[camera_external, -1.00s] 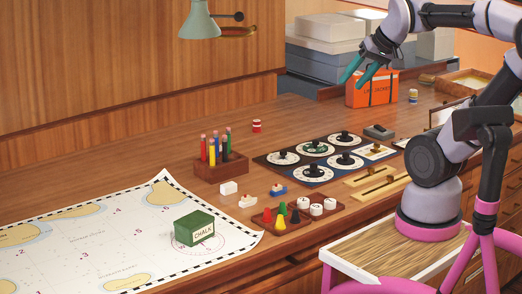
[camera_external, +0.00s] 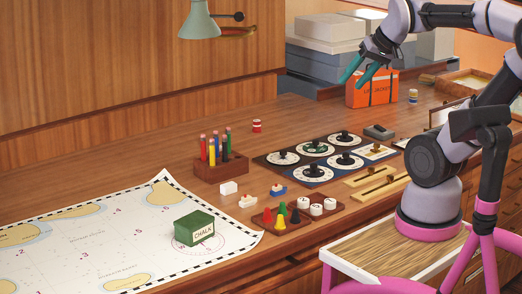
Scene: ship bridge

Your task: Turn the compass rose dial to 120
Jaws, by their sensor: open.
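A dark panel (camera_external: 302,176) on the desk carries several round white dials with black knobs. One dial with a green centre (camera_external: 314,148) is at the middle of the back. Other dials are at the back right (camera_external: 344,138), the left (camera_external: 282,158), the front right (camera_external: 345,161) and the front (camera_external: 313,171). Their markings are too small to read, so I cannot tell which is the compass rose dial or where it points. My gripper (camera_external: 355,82) has teal fingers, open and empty, held well above and behind the panel, in front of the orange box.
A pencil block (camera_external: 221,169) stands left of the panel. Brass sliders (camera_external: 377,185) lie to the right. A chart (camera_external: 80,245) bears a green chalk box (camera_external: 194,229). An orange box (camera_external: 374,92) stands behind.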

